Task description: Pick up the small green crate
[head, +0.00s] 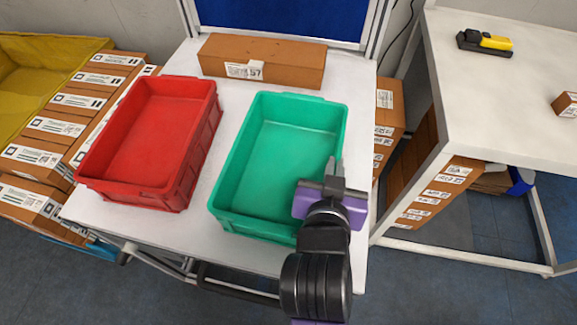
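The green crate (277,155) is an empty, open-topped plastic box on the right half of the white table (205,232) in the head view. My gripper (334,168) is at the crate's right side, towards the near corner, with its fingers at the right rim. The gripper body and wrist cover the crate's near right corner. I cannot see whether the fingers are closed on the wall or stand open around it. The crate looks level; I cannot tell whether it rests fully on the table.
An empty red crate (152,135) stands left of the green one, with a narrow gap. A brown box (262,62) lies behind them. A second white table (510,120) at the right bears a black and yellow scanner (485,42). Stacked boxes and a yellow bin (30,75) are at the left.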

